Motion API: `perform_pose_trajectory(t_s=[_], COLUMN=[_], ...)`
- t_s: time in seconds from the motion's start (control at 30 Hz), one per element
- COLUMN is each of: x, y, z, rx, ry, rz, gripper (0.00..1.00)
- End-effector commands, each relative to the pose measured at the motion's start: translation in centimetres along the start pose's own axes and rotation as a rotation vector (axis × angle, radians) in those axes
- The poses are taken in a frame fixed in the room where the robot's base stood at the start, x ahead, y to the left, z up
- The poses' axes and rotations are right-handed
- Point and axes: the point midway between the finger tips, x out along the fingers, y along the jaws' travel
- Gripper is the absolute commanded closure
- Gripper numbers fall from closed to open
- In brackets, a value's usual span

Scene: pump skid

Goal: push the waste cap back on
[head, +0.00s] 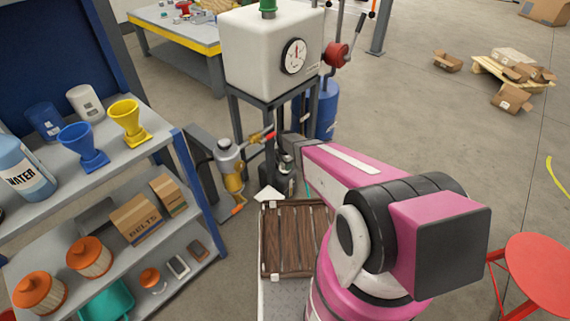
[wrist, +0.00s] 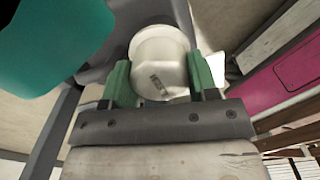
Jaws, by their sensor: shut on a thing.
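In the wrist view my gripper (wrist: 158,85) has its two green-padded fingers on either side of a white, round, cap-like piece (wrist: 162,62) with small dark print. I take this piece to be the waste cap; the print is too small to read. The gripper is shut on it. What lies beyond the cap is mostly hidden, so I cannot tell whether it touches an opening. In the head view my pink arm reaches to the stand under the white tank (head: 262,55), and the gripper there is small and partly hidden.
A yellow and grey valve fitting (head: 231,168) with red-orange handles stands left of the arm's end. A blue cylinder (head: 327,110) is behind the stand. A shelf (head: 190,250) with funnels, boxes and filters is at left. A teal surface (wrist: 50,40) fills the wrist view's upper left.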

Motion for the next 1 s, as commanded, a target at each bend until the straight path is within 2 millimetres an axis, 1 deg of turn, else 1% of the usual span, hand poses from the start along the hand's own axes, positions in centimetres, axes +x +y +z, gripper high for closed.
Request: perform_pose_trajectory(t_s=[0.63,0.83,0.87,0.9,0.93,1.0], x=[1.2,1.1,1.1,1.1,1.1,1.1], y=[0.0,0.0,0.0,0.0,0.0,0.0], z=[0.0,0.0,0.0,0.0,0.0,0.0], rx=[0.000,0.000,0.000,0.000,0.000,0.000], ry=[0.000,0.000,0.000,0.000,0.000,0.000], rz=[0.000,0.000,0.000,0.000,0.000,0.000], gripper=[0.75,0.75,0.40,0.27,0.17,0.17])
